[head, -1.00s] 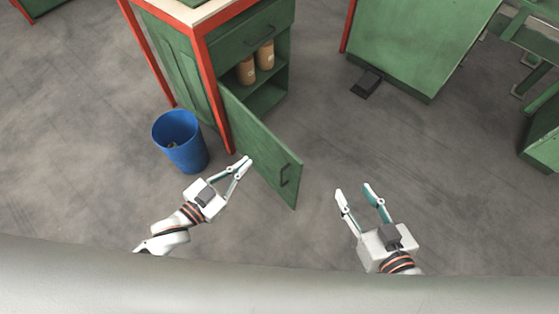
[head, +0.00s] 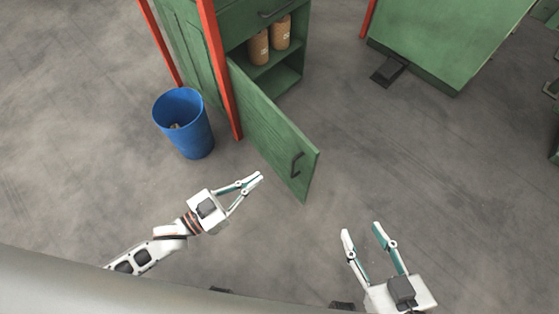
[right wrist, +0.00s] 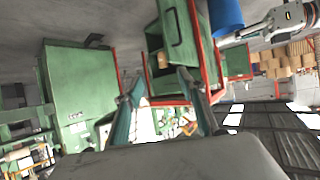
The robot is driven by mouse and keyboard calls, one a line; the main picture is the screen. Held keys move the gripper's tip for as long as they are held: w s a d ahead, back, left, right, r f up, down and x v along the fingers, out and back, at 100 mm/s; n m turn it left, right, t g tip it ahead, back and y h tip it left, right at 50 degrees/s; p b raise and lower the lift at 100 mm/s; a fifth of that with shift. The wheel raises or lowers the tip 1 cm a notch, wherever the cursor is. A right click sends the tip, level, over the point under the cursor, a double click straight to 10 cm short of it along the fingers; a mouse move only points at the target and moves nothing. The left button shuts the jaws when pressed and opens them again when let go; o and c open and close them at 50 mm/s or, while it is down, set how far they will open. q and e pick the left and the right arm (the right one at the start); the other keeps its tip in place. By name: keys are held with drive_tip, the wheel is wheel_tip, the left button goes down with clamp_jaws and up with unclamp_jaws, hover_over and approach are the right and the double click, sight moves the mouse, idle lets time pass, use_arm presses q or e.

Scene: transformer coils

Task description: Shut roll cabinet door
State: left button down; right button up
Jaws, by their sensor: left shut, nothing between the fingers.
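The green roll cabinet (head: 185,42) with a red frame stands at the top of the head view. Its door (head: 272,132) is swung open toward me, with a dark handle (head: 297,164) near its free edge. Two brown rolls (head: 269,39) stand on the shelf inside. My left gripper (head: 259,176) is shut and empty, just left of the door in the picture; I cannot tell whether it touches. My right gripper (head: 361,228) is open and empty, lower right of the door and apart from it. The right wrist view shows the open door (right wrist: 176,28) ahead of its spread fingers.
A blue bin (head: 183,124) stands on the floor left of the cabinet, near my left arm. A green machine (head: 455,40) with a black pedal (head: 388,70) stands at the upper right. The floor right of the door is clear.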

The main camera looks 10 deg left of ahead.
use_arm(q)
drive_tip(key=b, duration=0.2)
approach(303, 146)
drive_tip(key=x, duration=0.5)
drive_tip(key=shift+d+f, duration=0.2)
drive_tip(key=shift+f, duration=0.15)
drive_tip(key=shift+w+d+r+b, duration=0.2)
drive_tip(key=shift+w+d+b, duration=0.1)
drive_tip(key=shift+w+d, duration=0.3)
drive_tip(key=shift+a, duration=0.1)
use_arm(e)
drive_tip(key=shift+w+a+r+m+y, duration=0.3)
drive_tip(key=shift+w+a+r+m, duration=0.2)
drive_tip(key=shift+w+a+r, duration=0.15)
use_arm(q)
drive_tip(key=shift+w, duration=0.15)
